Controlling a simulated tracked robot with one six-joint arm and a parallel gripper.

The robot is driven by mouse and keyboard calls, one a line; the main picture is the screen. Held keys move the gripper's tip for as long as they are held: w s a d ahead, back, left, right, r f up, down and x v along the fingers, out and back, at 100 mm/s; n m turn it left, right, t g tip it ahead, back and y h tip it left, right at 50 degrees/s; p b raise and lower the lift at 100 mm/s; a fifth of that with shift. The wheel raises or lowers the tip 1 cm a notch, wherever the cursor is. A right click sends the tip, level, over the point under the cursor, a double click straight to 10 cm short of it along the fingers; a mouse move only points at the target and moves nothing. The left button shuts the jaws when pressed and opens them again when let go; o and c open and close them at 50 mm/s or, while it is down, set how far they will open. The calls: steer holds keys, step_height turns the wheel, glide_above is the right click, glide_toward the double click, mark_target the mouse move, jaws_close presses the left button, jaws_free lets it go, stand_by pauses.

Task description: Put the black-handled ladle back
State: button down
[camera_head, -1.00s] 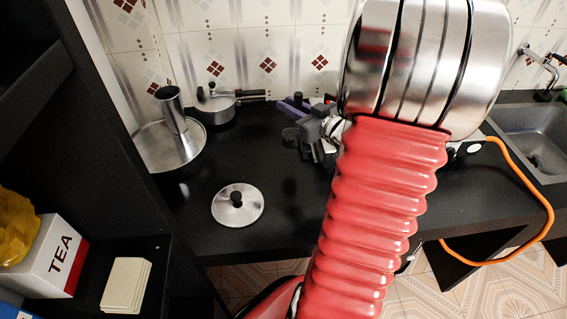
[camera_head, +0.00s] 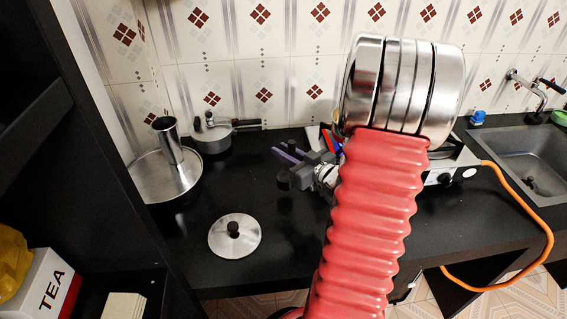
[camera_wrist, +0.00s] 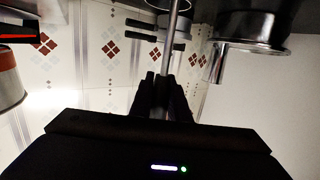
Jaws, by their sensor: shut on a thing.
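In the wrist view my gripper (camera_wrist: 164,92) is shut on a thin steel rod (camera_wrist: 173,45), which I take to be the shaft of the ladle. The rod runs up out of the top of that view. The ladle's bowl and black handle do not show clearly in either view. I cannot make the ladle out in the head view.
A steel lid (camera_head: 234,247) lies at the counter front. A saucepan (camera_head: 212,137) stands by the tiled wall, beside a round steel dish (camera_head: 145,180) with an upright cylinder (camera_head: 168,140). The stove (camera_head: 452,170) is partly behind my arm. A sink (camera_head: 520,160) is far right.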

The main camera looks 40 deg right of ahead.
steer(key=shift+f, duration=0.1)
steer(key=shift+f, duration=2.05)
steer(key=c, duration=1.7)
jaws_free()
steer(key=s, duration=0.4)
steer(key=s+r, duration=0.1)
steer(key=s, duration=0.3)
steer(key=s+r, duration=0.1)
steer(key=s, duration=0.3)
steer(key=shift+a, duration=0.1)
